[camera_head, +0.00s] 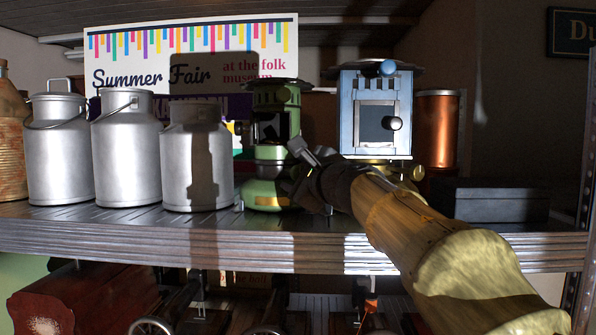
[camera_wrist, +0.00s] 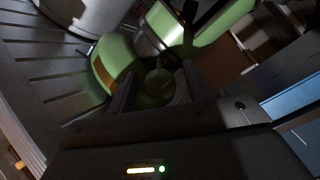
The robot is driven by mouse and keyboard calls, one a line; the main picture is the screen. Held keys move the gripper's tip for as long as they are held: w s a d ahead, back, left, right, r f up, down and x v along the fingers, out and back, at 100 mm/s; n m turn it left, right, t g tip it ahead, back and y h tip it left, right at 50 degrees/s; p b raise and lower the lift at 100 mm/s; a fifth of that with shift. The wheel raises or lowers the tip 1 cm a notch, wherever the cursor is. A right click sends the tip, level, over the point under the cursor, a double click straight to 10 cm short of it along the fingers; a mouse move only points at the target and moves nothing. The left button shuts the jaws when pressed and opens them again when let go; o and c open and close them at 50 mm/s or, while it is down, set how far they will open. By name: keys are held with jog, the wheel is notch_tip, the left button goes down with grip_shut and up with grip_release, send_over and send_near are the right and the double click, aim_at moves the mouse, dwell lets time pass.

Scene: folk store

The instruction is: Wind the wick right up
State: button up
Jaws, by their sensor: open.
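A green paraffin stove (camera_head: 267,190) with a round base and a dark window stands on the upper shelf. A blue stove (camera_head: 376,110) stands to its right, with a dark round knob on its front and brass parts low down. My gripper (camera_head: 296,184) reaches in from the right, close to the lower right side of the green stove. In the wrist view my open gripper (camera_wrist: 158,86) has its fingers on either side of a dim, round, greenish part, seemingly a knob (camera_wrist: 160,82), beside the green body (camera_wrist: 115,62). I cannot tell whether the fingers touch it.
Several metal milk churns (camera_head: 125,150) stand left of the green stove, the nearest close to it. A copper cylinder (camera_head: 437,130) and a dark box (camera_head: 500,202) are at the right. A Summer Fair sign (camera_head: 190,45) stands behind. The shelf's front edge (camera_head: 150,240) runs below.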

jog(key=c, duration=1)
jog(key=shift+o, duration=0.2)
